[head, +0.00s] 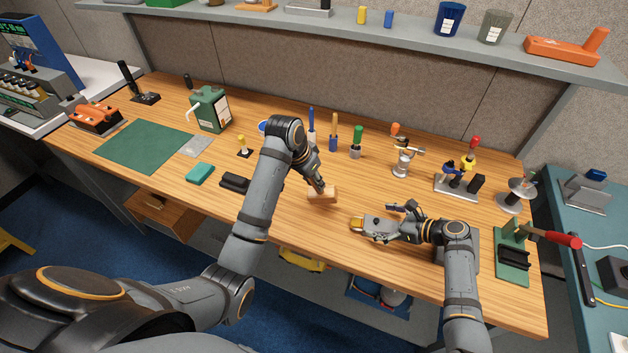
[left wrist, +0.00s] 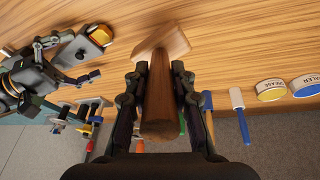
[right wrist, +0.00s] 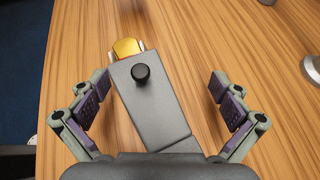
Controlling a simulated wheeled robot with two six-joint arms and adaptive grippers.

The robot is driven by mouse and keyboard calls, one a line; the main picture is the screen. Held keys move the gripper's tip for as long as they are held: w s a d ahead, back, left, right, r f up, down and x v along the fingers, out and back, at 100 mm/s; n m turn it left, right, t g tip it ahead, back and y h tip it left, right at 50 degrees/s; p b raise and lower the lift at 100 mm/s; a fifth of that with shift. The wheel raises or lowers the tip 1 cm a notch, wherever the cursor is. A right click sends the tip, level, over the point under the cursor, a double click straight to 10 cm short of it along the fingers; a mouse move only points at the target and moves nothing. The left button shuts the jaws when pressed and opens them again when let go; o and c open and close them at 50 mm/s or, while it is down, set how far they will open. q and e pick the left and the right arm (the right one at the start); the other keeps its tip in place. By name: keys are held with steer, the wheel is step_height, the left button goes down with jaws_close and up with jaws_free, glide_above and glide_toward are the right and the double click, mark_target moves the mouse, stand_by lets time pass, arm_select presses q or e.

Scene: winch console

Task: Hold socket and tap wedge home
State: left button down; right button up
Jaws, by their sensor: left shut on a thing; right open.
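A grey metal socket (head: 377,226) lies on the wooden bench, with a yellow wedge (head: 356,224) at its left end. In the right wrist view the socket (right wrist: 155,110) has a black knob, and the wedge (right wrist: 127,48) sticks out of its far end. My right gripper (head: 397,219) is open, with one finger on either side of the socket and visible gaps. My left gripper (head: 318,186) is shut on the handle of a wooden mallet (left wrist: 157,85). The mallet head (head: 322,195) is left of and behind the wedge, low over the bench; contact with the bench is unclear.
A green fixture (head: 511,270) with a red-handled tool (head: 552,237) stands at the right edge. Upright tools, including a green-handled one (head: 357,142), and a small metal stand (head: 402,163) line the back. A black case (head: 235,182) lies left of the mallet. The bench's front strip is clear.

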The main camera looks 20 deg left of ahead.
steer(key=shift+w+a+f, duration=0.1)
steer(key=shift+a+f, duration=0.15)
steer(key=shift+a, duration=0.25)
steer(key=c, duration=1.2)
steer(key=o, duration=0.9)
steer(key=shift+f, duration=0.1)
steer(key=shift+o, duration=0.2)
steer(key=v, duration=1.2)
steer(key=shift+c, duration=0.4)
